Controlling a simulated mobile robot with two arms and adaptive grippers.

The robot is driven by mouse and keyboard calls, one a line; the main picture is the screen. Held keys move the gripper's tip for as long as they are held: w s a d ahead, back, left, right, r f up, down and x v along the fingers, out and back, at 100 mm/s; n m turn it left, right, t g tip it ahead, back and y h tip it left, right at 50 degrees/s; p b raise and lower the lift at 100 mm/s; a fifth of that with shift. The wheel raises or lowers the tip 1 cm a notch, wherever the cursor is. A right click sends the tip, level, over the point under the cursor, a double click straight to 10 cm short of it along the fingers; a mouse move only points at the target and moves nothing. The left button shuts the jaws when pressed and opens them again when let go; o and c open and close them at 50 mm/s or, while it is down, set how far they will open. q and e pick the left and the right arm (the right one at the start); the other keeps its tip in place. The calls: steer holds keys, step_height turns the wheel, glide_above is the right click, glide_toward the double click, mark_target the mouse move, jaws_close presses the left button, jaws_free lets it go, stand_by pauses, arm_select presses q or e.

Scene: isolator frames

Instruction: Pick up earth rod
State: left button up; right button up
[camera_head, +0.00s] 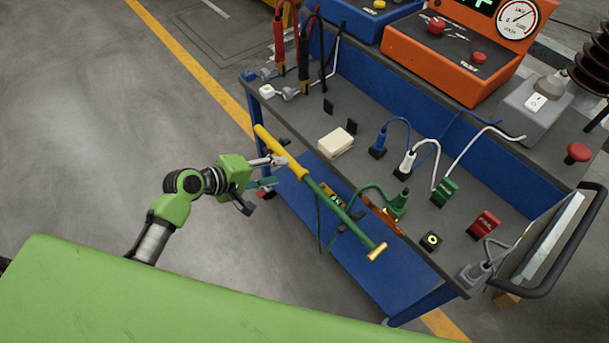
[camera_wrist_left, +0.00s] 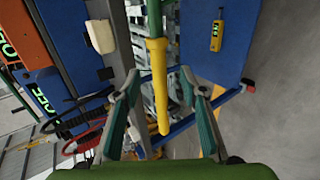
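The earth rod (camera_head: 280,149) has a yellow handle, a green shaft and a brass-coloured tip. In the head view it slants along the near side of the blue cart, handle at upper left and tip at lower right. In the left wrist view its yellow handle (camera_wrist_left: 158,85) hangs down the middle of the picture. My right gripper is not in view.
The blue cart's grey top (camera_head: 330,108) carries several sockets, plugs and cables. A green cable runs from the rod area to a green plug (camera_head: 398,204). A yellow device (camera_head: 333,196) lies on the lower shelf. An orange instrument box (camera_head: 455,50) stands behind. Floor at left is clear.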

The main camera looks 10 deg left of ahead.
mark_target(291, 166)
arm_select(q)
steer(key=shift+x, duration=3.4)
steer(key=shift+w+a+r, duration=0.1)
steer(key=shift+w+r, duration=0.1)
jaws_close()
